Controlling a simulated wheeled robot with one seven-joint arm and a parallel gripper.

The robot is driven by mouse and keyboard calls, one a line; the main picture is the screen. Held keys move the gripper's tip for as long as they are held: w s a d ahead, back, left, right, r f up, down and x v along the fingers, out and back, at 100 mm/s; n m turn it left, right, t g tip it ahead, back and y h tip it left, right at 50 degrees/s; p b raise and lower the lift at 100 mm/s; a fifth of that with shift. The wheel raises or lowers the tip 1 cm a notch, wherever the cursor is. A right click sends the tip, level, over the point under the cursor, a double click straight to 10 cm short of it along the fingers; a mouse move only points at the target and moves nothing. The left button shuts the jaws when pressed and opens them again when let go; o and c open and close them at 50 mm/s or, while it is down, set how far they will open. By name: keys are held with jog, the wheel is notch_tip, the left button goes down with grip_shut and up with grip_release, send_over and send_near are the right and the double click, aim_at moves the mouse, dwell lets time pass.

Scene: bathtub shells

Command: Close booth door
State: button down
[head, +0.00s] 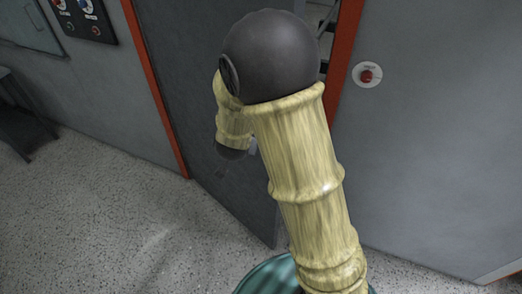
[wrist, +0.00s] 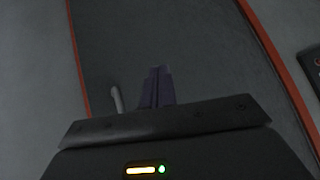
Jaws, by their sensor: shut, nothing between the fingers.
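The booth door (head: 232,195) is a dark grey panel standing ajar in an orange-red frame (head: 160,105). Its free edge is apart from the right post. My arm covers much of the doorway in the head view, and my gripper cannot be made out there. In the wrist view my gripper (wrist: 158,72) is shut and empty, its dark fingers pointing at the door panel (wrist: 190,45). A pale handle (wrist: 117,98) shows just left of the fingers. I cannot tell whether the fingertips touch the door.
A grey wall with a red button (head: 368,76) stands right of the doorway. A control panel (head: 85,20) is on the wall at upper left. A dark bench (head: 22,115) stands at the far left. The speckled floor (head: 110,220) in front is clear.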

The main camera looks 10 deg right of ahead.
notch_tip(320, 180, down, 5)
jog(key=w+a+m+t+h+b, duration=0.2)
jog(key=m+h, duration=0.1)
jog(key=h, duration=0.2)
jog(key=s+a+f+m+h+b, duration=0.1)
jog(key=s+f+m+h, duration=0.1)
jog(key=s+h, duration=0.4)
jog(key=m+h, duration=0.1)
jog(key=h, duration=0.1)
jog(key=shift+s+a+f+g+h+b, duration=0.25)
jog(key=shift+a+f+g+h+b, duration=0.05)
jog(key=shift+b, duration=0.1)
jog(key=shift+d, duration=0.1)
jog(key=p+x, duration=0.3)
jog(key=x, duration=1)
jog(key=shift+w+d, duration=0.25)
jog(key=shift+w, duration=0.1)
